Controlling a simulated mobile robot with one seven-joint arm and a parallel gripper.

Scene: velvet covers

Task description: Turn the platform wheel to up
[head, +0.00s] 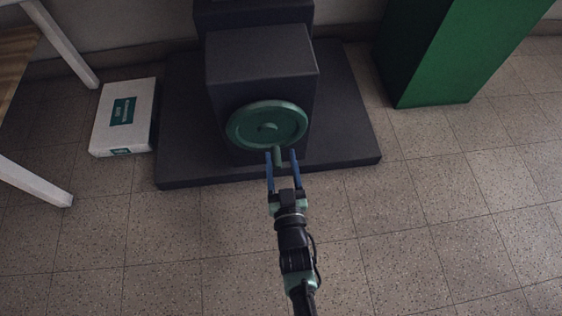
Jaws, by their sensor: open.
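The platform wheel (267,124) is a round green disc with a small central hub, on the front of a dark grey box (262,64). A short green handle (278,157) sticks out at the wheel's lower edge, slightly right of its middle. My gripper (281,156) is open, with its two blue fingers on either side of the handle. A gap shows between the handle and the fingers. Whether either finger touches it cannot be told from this view.
The box stands on a low dark platform (345,130) with a raised edge. A white carton (124,117) lies left of it, near a white-legged table (36,180). A green block (432,55) stands at the right. The tiled floor (440,230) is clear at front right.

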